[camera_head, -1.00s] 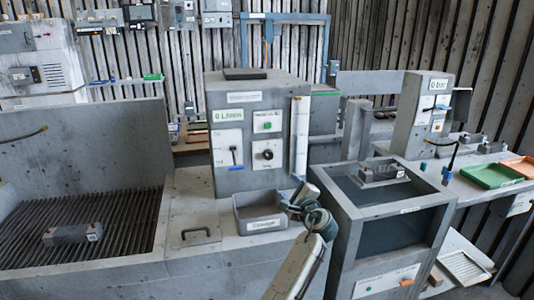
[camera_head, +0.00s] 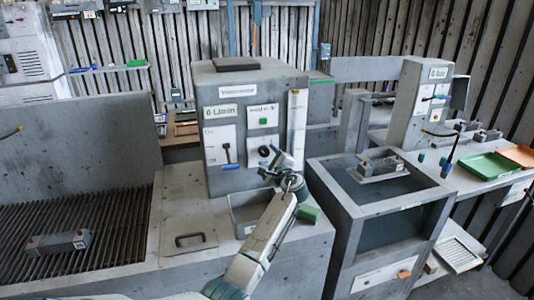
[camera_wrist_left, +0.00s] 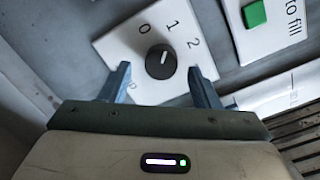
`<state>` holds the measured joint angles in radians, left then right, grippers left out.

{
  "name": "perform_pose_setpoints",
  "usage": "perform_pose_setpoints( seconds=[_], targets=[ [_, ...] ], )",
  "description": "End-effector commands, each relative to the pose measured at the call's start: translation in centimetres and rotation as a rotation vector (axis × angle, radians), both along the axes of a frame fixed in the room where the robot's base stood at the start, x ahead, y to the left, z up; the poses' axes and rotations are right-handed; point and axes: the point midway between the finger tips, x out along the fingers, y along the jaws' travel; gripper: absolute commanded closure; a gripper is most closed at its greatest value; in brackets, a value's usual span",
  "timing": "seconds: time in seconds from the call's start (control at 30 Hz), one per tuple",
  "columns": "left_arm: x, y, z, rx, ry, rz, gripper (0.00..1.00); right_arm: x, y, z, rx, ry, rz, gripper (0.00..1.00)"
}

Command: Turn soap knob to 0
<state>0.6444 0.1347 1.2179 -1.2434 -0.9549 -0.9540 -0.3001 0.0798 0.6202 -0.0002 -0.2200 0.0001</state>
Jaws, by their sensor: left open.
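The soap knob (camera_wrist_left: 160,61) is a round black dial on a white plate marked 0, 1 and 2 in the left wrist view. Its short white mark points up, roughly at the 1. In the head view the knob (camera_head: 264,152) sits on the front of the grey control box (camera_head: 252,81), partly behind my gripper. My left gripper (camera_head: 280,160) is in front of this plate. In the left wrist view its two blue fingers (camera_wrist_left: 161,86) are open, one on either side below the knob, with nothing between them. My right gripper is not in view.
A green button (camera_wrist_left: 254,13) is on the plate right of the knob. A black lever (camera_head: 227,152) is on the plate to the left. A grey bin (camera_head: 237,214) stands below my gripper. A grey basin (camera_head: 318,170) is at the right. A grated sink (camera_head: 120,230) is at the left.

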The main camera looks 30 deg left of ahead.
Motion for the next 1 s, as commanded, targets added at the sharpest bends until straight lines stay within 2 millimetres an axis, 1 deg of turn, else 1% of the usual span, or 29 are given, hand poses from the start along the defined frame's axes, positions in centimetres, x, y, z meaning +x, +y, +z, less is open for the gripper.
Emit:
perform_pose_setpoints(
  seconds=[0.1,0.2,0.47,0.57,0.6,0.7,0.87,1.0],
  targets=[
    [0.65,0.93,0.07,-0.001,0.000,0.001,0.44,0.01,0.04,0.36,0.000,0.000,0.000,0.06],
    [0.90,1.31,0.02,0.000,0.000,0.000,0.44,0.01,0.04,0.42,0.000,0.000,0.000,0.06],
    [0.95,1.40,-0.05,0.000,0.000,0.000,0.44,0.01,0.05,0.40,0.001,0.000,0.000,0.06],
    [0.95,1.39,-0.05,0.000,0.000,0.000,0.61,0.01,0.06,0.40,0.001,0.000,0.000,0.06],
    [0.95,1.39,-0.05,0.000,0.000,0.000,0.69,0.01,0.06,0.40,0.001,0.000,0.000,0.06],
    [0.94,1.38,-0.07,-0.001,0.000,0.001,0.88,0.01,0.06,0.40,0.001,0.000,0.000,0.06],
    [0.92,1.37,-0.14,-0.004,-0.002,0.000,0.88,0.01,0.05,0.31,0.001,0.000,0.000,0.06],
    [0.92,1.37,-0.31,-0.021,-0.022,0.001,0.88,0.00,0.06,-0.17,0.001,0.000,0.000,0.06]
  ],
)
